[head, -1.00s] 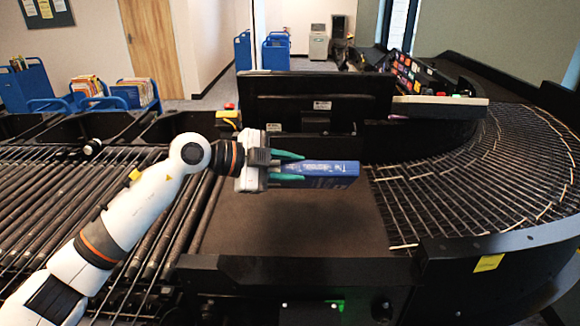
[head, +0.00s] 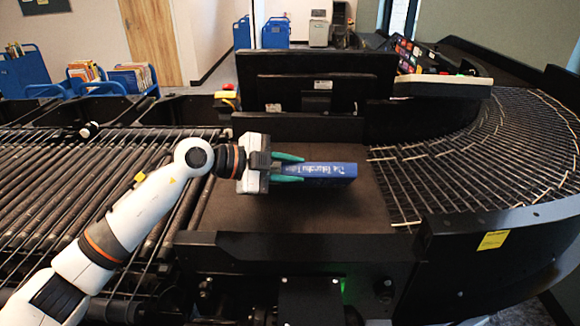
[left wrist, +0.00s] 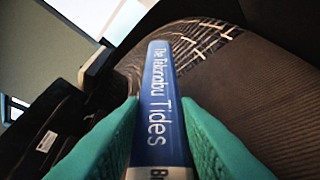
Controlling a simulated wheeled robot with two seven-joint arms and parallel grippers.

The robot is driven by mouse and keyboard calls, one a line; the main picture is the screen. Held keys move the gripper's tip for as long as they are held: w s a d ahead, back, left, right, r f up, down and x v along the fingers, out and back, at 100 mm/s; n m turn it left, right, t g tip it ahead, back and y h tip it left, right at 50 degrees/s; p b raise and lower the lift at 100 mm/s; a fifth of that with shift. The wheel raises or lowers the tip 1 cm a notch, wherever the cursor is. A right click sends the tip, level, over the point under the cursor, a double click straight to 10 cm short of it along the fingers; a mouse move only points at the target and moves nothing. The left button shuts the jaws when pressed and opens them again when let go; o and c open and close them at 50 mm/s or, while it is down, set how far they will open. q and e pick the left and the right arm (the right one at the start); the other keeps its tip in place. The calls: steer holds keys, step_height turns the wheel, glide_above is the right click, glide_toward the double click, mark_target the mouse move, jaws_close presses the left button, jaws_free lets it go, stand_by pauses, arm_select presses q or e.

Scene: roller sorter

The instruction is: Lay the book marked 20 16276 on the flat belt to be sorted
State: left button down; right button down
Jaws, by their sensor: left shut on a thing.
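A blue book (head: 325,173) is held by its end in my left gripper (head: 288,170), with the spine toward the head camera. In the left wrist view its spine (left wrist: 160,95) reads "The Teknobu Tides" and lies between the two teal fingers. No number 20 16276 can be read on it. The book is level, over the brown flat belt (head: 300,212); I cannot tell whether its underside touches the belt. My right gripper is not in view.
Metal rollers (head: 75,190) lie left of the belt and a curved roller track (head: 470,160) lies right. A dark monitor-like panel (head: 318,82) stands behind. A black front rail (head: 300,245) edges the belt. Blue carts (head: 130,78) with books stand back left.

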arm_select(q)
steer(key=c, duration=1.1)
jaws_free()
steer(key=shift+r, duration=0.15)
steer(key=shift+o, duration=0.4)
steer(key=shift+f, duration=0.2)
steer(key=p+v, duration=0.3)
steer(key=v, duration=0.6)
